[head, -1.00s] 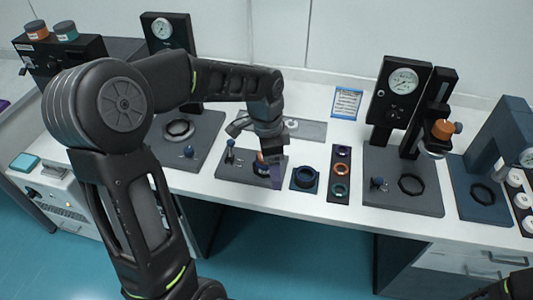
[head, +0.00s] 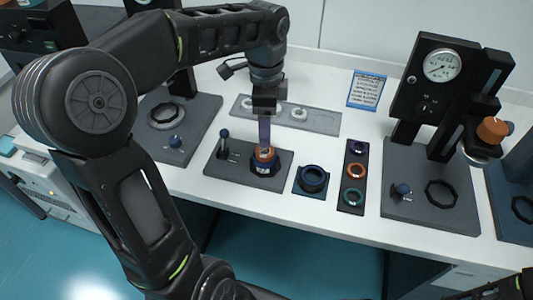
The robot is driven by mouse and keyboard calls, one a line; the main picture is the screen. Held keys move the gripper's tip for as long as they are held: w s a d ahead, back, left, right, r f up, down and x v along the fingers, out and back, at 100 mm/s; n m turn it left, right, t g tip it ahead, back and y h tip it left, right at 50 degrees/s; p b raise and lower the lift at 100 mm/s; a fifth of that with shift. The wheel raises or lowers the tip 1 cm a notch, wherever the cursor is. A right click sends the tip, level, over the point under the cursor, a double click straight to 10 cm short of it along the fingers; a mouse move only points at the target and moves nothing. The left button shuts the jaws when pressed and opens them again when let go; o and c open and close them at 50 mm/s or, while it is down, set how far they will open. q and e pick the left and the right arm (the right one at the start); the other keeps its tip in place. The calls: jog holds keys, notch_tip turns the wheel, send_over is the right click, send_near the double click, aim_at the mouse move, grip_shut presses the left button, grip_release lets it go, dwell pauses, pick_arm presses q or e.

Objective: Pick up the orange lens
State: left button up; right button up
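An orange ring-shaped lens (head: 356,171) lies in the middle of a narrow dark tray (head: 349,203), between a purple ring (head: 358,148) and a teal ring (head: 353,194). My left gripper (head: 264,143) points down to the left of that tray, over a grey base plate (head: 222,163). Its fingers are just above or at an orange piece with a pale label (head: 265,155), which sits in a dark round mount (head: 266,170). I cannot tell whether the fingers touch it or how wide they are. My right gripper is outside the view; only dark arm parts show at bottom right.
A dark blue ring holder (head: 312,180) stands between the base plate and the tray. A gauge stand (head: 437,95) with an orange-topped part (head: 492,130) rises at right. A grey strip (head: 318,119) lies behind. The white table's front strip is clear.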

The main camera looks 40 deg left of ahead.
aim_at(266, 150)
pick_arm(q)
jog(key=shift+r, duration=0.1)
jog(key=shift+f, duration=1.35)
jog(key=shift+s+f+p, duration=0.1)
jog(key=shift+f+p, duration=0.5)
jog(key=shift+f, duration=2)
jog(key=c, duration=1.5)
jog(key=shift+o, duration=0.2)
